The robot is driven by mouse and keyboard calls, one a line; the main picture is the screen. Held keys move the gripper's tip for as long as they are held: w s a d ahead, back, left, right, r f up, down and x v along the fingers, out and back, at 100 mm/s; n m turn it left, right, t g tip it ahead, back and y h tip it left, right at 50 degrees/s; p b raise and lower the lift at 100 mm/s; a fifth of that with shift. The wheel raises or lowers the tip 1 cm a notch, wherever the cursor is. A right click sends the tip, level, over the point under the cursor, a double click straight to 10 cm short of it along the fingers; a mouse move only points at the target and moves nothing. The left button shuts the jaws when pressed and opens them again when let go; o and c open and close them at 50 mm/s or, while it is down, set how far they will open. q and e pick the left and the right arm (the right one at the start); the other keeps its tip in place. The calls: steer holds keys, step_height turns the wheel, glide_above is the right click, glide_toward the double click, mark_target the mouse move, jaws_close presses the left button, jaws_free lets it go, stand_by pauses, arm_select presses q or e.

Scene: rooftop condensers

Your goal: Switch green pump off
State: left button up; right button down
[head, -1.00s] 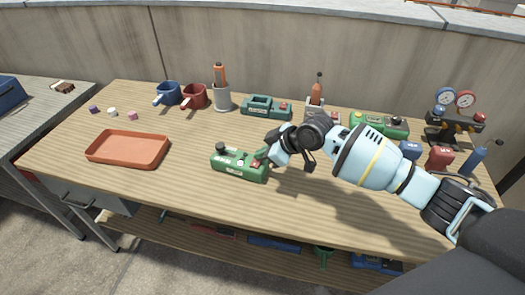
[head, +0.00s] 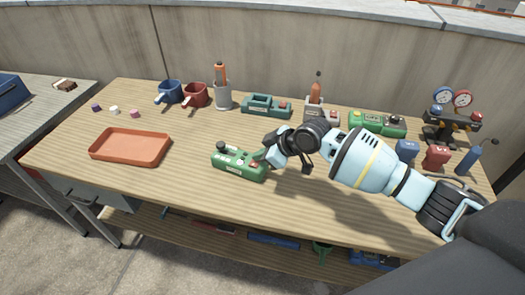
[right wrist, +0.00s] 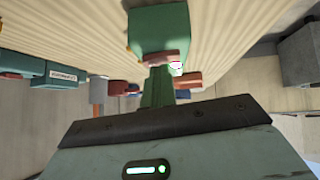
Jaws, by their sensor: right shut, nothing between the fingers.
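The green pump (head: 231,162) is a small green box on the middle of the wooden bench, with a dark knob at its left end and a red switch (head: 254,163) at its right end. My right gripper (head: 263,156) is shut and empty, its tips at the right end of the pump, right by the red switch. In the right wrist view the shut green fingers (right wrist: 158,88) point at the pump (right wrist: 158,28) and partly cover the red part. I cannot tell whether they touch it, nor the switch's position. My left gripper is not in view.
An orange tray (head: 130,147) lies left on the bench (head: 200,200). Behind stand blue and red mugs (head: 195,94), a teal device (head: 266,105) and another green device (head: 377,123). A gauge stand (head: 452,120) is at right. The bench front is clear.

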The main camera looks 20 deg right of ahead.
steer(key=shift+s+a+f, duration=0.1)
steer(key=shift+f, duration=0.05)
